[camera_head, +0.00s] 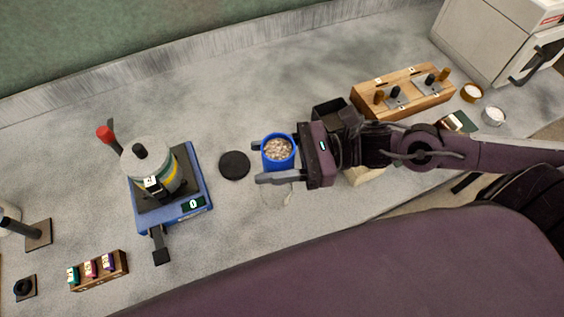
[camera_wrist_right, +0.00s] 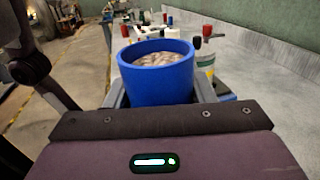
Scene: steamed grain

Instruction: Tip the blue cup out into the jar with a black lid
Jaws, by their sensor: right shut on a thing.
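The blue cup (camera_head: 268,163) is held above the counter in the head view, upright or nearly so, with pale brown grain inside. My right gripper (camera_head: 264,162) is shut on it, with one finger on each side. In the right wrist view the blue cup (camera_wrist_right: 157,88) sits between the fingers, its grain just below the rim. A clear glass outline (camera_head: 277,195), which looks like the jar, shows partly below the cup and gripper; most of it is hidden. A black round lid (camera_head: 234,165) lies flat on the counter left of the cup. My left gripper is not in view.
A wooden rack (camera_head: 403,92) stands behind my right arm, with small bowls (camera_head: 493,116) and a white appliance (camera_head: 500,40) farther right. The counter behind the cup is clear.

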